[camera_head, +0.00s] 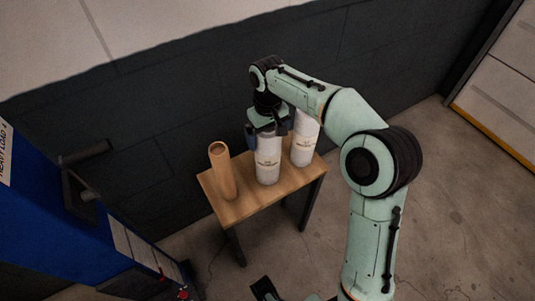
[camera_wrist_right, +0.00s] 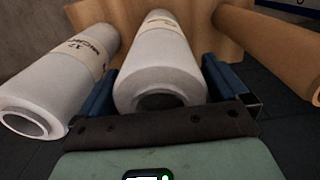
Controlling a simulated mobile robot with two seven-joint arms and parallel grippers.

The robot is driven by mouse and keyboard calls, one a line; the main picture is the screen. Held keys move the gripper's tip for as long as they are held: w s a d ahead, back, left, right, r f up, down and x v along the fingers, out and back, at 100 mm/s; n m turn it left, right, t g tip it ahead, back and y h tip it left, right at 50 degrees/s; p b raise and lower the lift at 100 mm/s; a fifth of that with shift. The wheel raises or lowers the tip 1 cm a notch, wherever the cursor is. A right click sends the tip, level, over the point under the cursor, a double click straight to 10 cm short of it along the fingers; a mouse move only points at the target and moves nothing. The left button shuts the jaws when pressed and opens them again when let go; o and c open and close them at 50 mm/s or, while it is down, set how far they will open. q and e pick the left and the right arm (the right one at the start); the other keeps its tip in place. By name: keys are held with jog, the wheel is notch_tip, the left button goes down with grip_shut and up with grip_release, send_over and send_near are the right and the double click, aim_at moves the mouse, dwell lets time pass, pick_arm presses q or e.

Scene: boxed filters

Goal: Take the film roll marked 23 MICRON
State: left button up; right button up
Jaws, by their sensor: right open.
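Three upright rolls stand on a small wooden table (camera_head: 240,205). A brown roll (camera_head: 222,172) is at the left, a white roll (camera_head: 268,162) in the middle and another white roll (camera_head: 304,140) at the right. My right gripper (camera_head: 262,130) is open at the top of the middle roll. In the right wrist view its blue fingers (camera_wrist_right: 165,90) are on both sides of the middle white roll (camera_wrist_right: 162,60). The other white roll (camera_wrist_right: 65,75) is at the left there and the brown roll (camera_wrist_right: 275,45) at the right. I cannot read the labels surely.
A dark wall (camera_head: 110,130) stands close behind the table. A blue machine (camera_head: 50,225) is at the left. The floor (camera_head: 460,210) at the right is free. The neighbouring white roll stands close to the gripper's finger.

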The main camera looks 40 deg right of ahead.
jog(key=shift+f, duration=0.95)
jog(key=shift+c, duration=0.3)
jog(key=c, duration=1.5)
jog(key=shift+r, duration=0.1)
grip_shut()
jog(key=shift+w+r, duration=0.1)
